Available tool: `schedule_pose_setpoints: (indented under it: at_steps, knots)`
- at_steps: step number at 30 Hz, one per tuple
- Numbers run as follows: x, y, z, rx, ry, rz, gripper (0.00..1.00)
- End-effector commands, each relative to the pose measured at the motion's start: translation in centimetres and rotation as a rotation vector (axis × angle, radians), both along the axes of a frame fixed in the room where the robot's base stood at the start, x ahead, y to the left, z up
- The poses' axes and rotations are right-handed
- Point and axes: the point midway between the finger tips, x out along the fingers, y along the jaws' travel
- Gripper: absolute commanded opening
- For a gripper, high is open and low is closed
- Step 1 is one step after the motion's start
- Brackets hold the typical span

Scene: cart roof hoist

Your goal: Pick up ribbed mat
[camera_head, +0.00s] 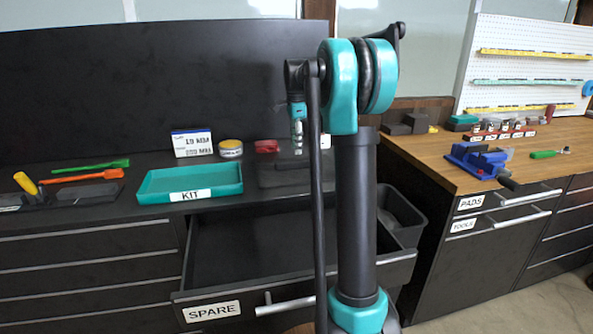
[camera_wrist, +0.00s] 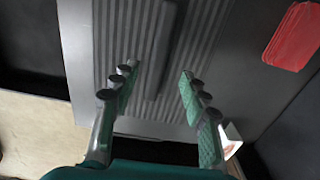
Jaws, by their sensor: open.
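The ribbed mat (camera_wrist: 215,25) is a grey grooved slab with a dark raised bar (camera_wrist: 165,50) along its middle. In the head view the mat (camera_head: 275,181) looks dark and lies on the cabinet top behind the open drawer, partly hidden by my arm. My gripper (camera_wrist: 156,82) is open and empty. In the wrist view its fingers are over the mat, one on each side of the bar. In the head view my gripper (camera_head: 297,148) hangs above the mat; the exact gap is hard to tell.
A red item (camera_wrist: 293,37) lies beside the mat. The teal KIT tray (camera_head: 190,181) stands to its left. A yellow-lidded tin (camera_head: 231,149) and a white-and-blue box (camera_head: 192,143) stand behind. The open SPARE drawer (camera_head: 250,240) looks empty. A wooden bench (camera_head: 440,165) is at right.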

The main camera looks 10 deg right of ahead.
Motion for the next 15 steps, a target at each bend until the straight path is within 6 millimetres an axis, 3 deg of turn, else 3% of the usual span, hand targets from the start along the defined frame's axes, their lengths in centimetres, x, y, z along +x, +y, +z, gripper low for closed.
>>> schedule_pose_setpoints:
  at_steps: [8, 15]
  knots:
    - [0.0, 0.1, -2.0, 0.000, 0.000, 0.001, 0.45]
    - [-0.2, 0.2, -5.3, 0.000, 0.000, 0.000, 0.45]
